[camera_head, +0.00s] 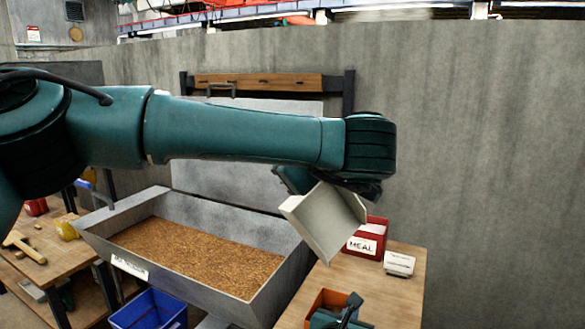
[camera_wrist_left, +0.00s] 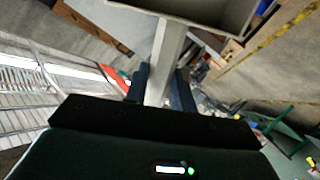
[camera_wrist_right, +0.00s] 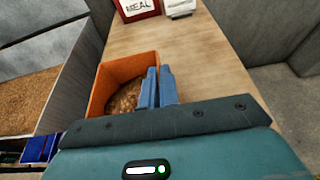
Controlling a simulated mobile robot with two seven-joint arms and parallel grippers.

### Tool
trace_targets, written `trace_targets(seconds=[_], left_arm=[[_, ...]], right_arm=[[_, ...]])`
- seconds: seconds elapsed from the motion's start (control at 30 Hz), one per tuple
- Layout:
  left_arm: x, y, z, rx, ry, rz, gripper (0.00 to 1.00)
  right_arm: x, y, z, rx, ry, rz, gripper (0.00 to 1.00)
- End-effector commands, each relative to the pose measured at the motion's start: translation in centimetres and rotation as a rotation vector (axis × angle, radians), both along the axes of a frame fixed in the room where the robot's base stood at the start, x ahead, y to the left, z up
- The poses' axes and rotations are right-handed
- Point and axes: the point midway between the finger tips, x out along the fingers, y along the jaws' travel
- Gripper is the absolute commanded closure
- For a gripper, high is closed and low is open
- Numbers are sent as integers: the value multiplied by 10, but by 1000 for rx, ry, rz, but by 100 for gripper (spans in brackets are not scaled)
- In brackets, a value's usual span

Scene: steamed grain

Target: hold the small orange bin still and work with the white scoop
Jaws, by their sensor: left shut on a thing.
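The white scoop (camera_head: 325,222) hangs tilted in the air, above and beyond the small orange bin, its visible inside bare. My left gripper (camera_wrist_left: 160,88) is shut on its pale handle (camera_wrist_left: 168,48); in the head view the grip is partly hidden under my wrist. The small orange bin (camera_wrist_right: 104,92) stands on the wooden table with some brown grain (camera_wrist_right: 124,96) in it; it also shows at the bottom of the head view (camera_head: 322,297). My right gripper (camera_wrist_right: 160,84) has its blue fingers close together, straddling the bin's right wall.
A large grey trough (camera_head: 92,236) of grain (camera_head: 195,255) stands left of the wooden table (camera_head: 398,300). A red bin labelled MEAL (camera_head: 368,243) and a small white labelled box (camera_head: 399,263) are at the table's back. A blue crate (camera_head: 150,310) is below the trough.

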Motion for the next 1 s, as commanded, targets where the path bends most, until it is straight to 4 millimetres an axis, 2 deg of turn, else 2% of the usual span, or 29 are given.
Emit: trace_targets(seconds=[0.07, 0.3, 0.63, 0.77, 1.0], left_arm=[[0, 0, 1, -1, -2, 0, 100], [0, 0, 0, -1, -2, 0, 100], [0, 0, 0, -1, -2, 0, 100], [0, 0, 0, -1, -2, 0, 100], [0, 0, 0, -1, -2, 0, 100]], right_arm=[[0, 0, 0, -1, -1, -1, 92], [0, 0, 0, 0, -1, 0, 73], [-4, 2, 2, 0, 0, 0, 72], [-20, 10, 8, 3, 0, 1, 72], [-65, 29, 26, 2, -1, 2, 72]])
